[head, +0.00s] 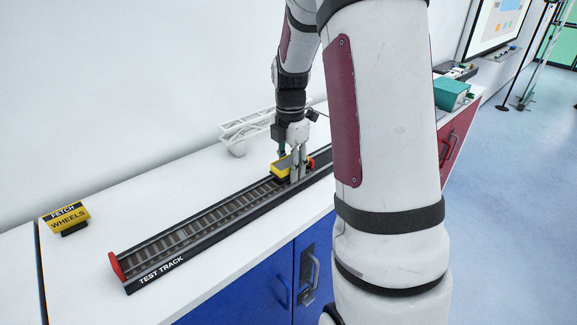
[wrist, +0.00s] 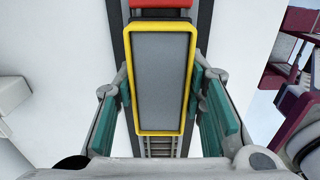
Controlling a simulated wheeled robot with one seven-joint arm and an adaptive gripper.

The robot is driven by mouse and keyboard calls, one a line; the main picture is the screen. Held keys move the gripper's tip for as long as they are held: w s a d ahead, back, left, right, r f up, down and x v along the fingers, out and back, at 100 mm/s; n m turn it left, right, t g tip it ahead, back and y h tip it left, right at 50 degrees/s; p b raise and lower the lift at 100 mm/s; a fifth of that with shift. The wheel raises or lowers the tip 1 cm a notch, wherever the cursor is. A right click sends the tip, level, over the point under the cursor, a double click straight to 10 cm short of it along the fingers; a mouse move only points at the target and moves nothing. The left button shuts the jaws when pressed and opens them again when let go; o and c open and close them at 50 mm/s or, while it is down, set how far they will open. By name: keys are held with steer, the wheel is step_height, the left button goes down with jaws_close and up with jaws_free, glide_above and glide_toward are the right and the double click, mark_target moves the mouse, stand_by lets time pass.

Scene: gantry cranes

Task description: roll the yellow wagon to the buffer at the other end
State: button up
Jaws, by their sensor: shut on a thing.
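The yellow wagon (head: 281,167) with a grey bed stands on the test track (head: 195,232) near the track's right end. In the wrist view the wagon (wrist: 160,75) lies between my gripper's two teal-padded fingers, which are shut on its long sides. My gripper (head: 294,165) reaches down over it in the head view. A red buffer (head: 116,266) stands at the near left end of the track. Another red part shows just beyond the wagon in the wrist view (wrist: 160,3); whether they touch is hard to tell.
The rails left of the wagon are clear. A yellow "FETCH WHEELS" sign (head: 66,217) stands on the white counter at left. A white lattice crane part (head: 245,130) lies behind the track. A teal box (head: 451,93) is at the far right. My arm hides part of the counter.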

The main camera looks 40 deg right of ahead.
steer(key=o, duration=1.3)
steer(key=shift+f, duration=0.15)
step_height(320, 180, up, 12)
steer(key=shift+f, duration=0.1)
step_height(320, 180, up, 8)
steer(key=p, duration=0.4)
steer(key=shift+a+r, duration=0.1)
steer(key=shift+r, duration=0.1)
